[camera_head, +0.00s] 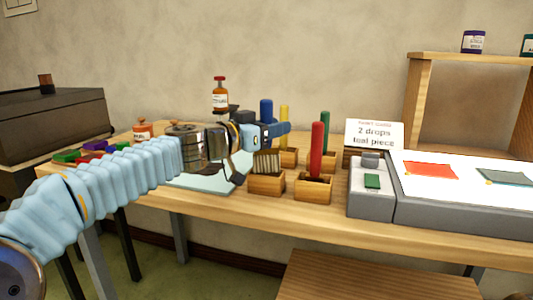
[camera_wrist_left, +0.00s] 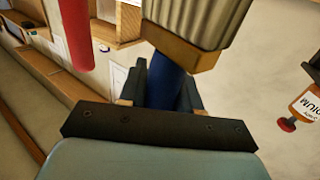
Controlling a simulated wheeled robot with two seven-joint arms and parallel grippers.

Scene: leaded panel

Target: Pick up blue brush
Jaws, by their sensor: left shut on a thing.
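The blue brush (camera_head: 266,110) stands upright, handle up, at the middle of the table. Its pale bristles (camera_head: 266,162) show at the top of a small wooden holder (camera_head: 266,185); I cannot tell whether their lower ends are inside it. My left gripper (camera_head: 268,133) is shut on the blue handle, which shows between the jaws in the left wrist view (camera_wrist_left: 165,84). There the wooden collar (camera_wrist_left: 182,50) and bristles (camera_wrist_left: 197,18) fill the top of the picture. The jaws hide part of the handle in the head view. My right gripper is out of view.
A red brush (camera_head: 317,150) in its own holder stands close right. Yellow (camera_head: 284,113) and green (camera_head: 325,122) brushes stand behind. An orange bottle (camera_head: 220,95) and a metal pot (camera_head: 185,140) are left, a light panel (camera_head: 470,195) right.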

